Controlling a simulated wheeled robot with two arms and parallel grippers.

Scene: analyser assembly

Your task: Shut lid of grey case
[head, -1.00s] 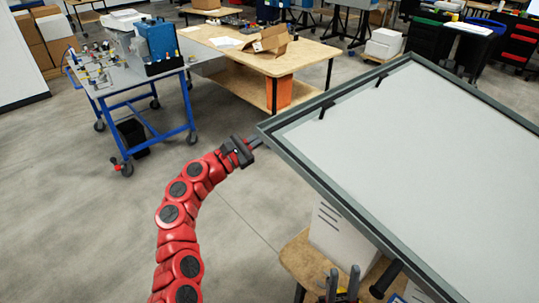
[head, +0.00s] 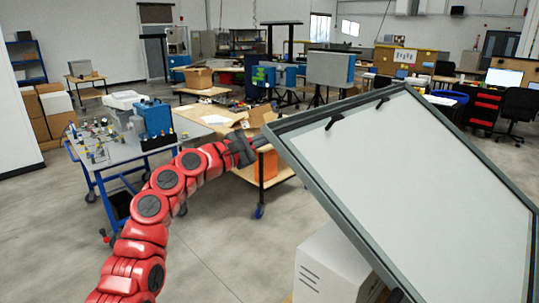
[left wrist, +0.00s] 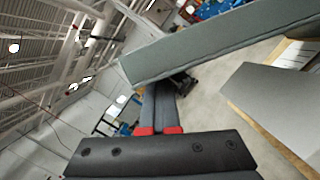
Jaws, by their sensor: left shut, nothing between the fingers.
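The lid of the grey case (head: 425,165) is a large pale panel with a dark grey rim, standing raised and tilted on the right of the head view. Two small black clips sit on its upper rim. The case body below cannot be made out clearly. My left gripper (head: 250,149), on the red arm, is shut and empty at the lid's left corner. In the left wrist view its fingers (left wrist: 157,98) reach toward the lid's long grey edge (left wrist: 215,47), which covers their tips; touch cannot be told. My right gripper is out of view.
A white vented box (head: 325,268) stands below the lid. A blue-legged cart (head: 98,160) with small parts and a wooden table (head: 215,116) stand behind my left arm. Open grey floor (head: 215,255) lies between the arm and the white box.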

